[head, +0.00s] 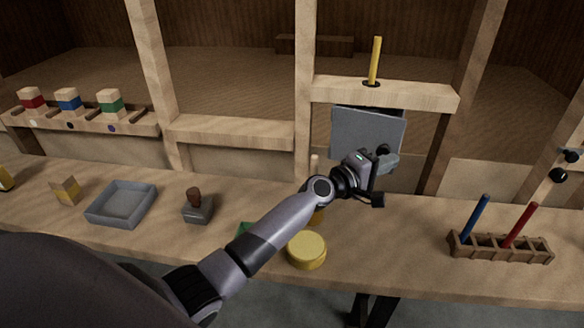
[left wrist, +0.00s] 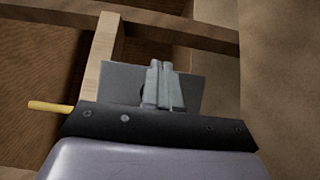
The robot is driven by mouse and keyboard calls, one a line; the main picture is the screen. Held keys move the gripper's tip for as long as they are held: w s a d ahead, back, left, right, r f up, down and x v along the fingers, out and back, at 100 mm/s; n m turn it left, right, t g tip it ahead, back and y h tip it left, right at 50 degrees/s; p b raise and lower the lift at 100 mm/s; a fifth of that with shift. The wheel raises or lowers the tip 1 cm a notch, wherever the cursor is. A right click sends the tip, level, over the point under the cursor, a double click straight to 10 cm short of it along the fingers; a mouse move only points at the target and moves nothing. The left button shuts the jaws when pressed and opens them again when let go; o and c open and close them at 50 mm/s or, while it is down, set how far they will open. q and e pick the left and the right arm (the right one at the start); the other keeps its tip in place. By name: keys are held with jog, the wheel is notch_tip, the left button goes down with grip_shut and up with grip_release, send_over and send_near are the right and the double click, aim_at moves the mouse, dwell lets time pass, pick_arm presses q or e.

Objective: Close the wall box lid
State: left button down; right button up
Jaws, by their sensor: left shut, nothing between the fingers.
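The wall box lid (head: 362,132) is a flat grey panel below the short wooden shelf in the wall frame. It looks slightly tilted, and a dark strip shows behind its upper right edge. My left gripper (head: 388,160) is shut and empty in front of the lid's lower right part. I cannot tell whether it touches the lid. In the left wrist view the shut fingers (left wrist: 163,86) stand in front of the grey lid (left wrist: 122,80). The arm hides the lid's lower part, and most of the box is hidden. My right gripper is not in view.
A yellow stick (head: 375,60) stands in the shelf (head: 420,95) above the lid. On the counter are a yellow round tin (head: 306,250) under my arm, a grey tray (head: 122,204), a stamp (head: 197,207) and a wooden rack (head: 500,248) with blue and red sticks.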

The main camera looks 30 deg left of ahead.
pick_arm(q)
jog(key=shift+w+d+n+t+y+b, duration=0.1)
jog(key=shift+w+n+t+y+b, duration=0.25)
jog(key=shift+w+y, duration=0.45)
jog(key=shift+w+d+n+t+y+b, duration=0.15)
jog(key=shift+w+n+y, duration=0.3)
jog(key=shift+w, duration=0.85)
